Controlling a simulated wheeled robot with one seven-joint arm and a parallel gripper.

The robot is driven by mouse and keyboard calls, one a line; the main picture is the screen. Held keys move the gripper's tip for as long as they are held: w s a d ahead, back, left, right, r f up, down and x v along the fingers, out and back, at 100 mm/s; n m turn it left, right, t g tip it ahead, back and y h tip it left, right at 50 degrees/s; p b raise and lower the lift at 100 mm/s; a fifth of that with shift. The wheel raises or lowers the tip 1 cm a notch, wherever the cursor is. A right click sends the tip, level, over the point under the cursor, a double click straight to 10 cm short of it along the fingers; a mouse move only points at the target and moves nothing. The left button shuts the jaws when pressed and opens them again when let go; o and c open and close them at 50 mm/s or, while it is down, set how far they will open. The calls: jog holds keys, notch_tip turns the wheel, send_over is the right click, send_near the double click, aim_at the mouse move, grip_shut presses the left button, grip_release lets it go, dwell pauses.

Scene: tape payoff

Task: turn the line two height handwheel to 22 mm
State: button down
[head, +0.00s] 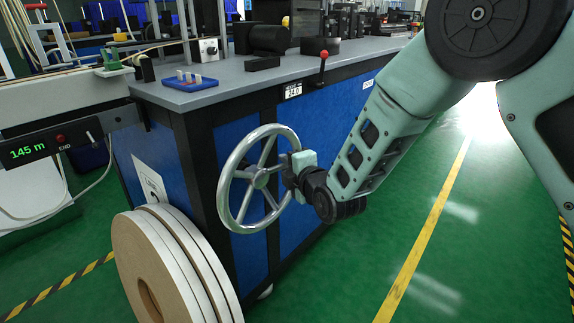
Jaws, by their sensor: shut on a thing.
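The silver handwheel (261,178) is a spoked metal ring on the blue side panel of the machine cabinet. My gripper (293,176) is at the right part of its rim and is shut on the wheel there; the fingertips are partly hidden by the gripper body. A small height display (293,90) above the wheel reads about 24.0, in small print. A red-knobbed lever (323,56) stands on the cabinet edge near the display.
Large tape rolls (165,265) lean in front of the cabinet, left of the wheel. A counter (28,151) at the left reads 145 m. A blue tray (191,82) sits on the grey worktop (230,88). Green floor with a yellow line (425,232) is clear at right.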

jog(key=shift+r, duration=0.1)
jog(key=r+n, duration=0.1)
jog(key=n+t, duration=0.1)
jog(key=r+n+b, duration=0.1)
jog(key=shift+s+a+r+n+t, duration=0.25)
jog(key=shift+s+r+n+t, duration=0.05)
jog(key=shift+t, duration=0.1)
jog(key=shift+s+a+r+n+t+y, duration=0.25)
jog(key=shift+r+n, duration=0.35)
jog(key=shift+n, duration=0.3)
jog(key=shift+s+a+r+n+t+y, duration=0.1)
jog(key=shift+s+r+n+t+y, duration=0.2)
jog(key=shift+r+n, duration=0.45)
jog(key=shift+f, duration=0.1)
jog(key=c, duration=1.5)
grip_release()
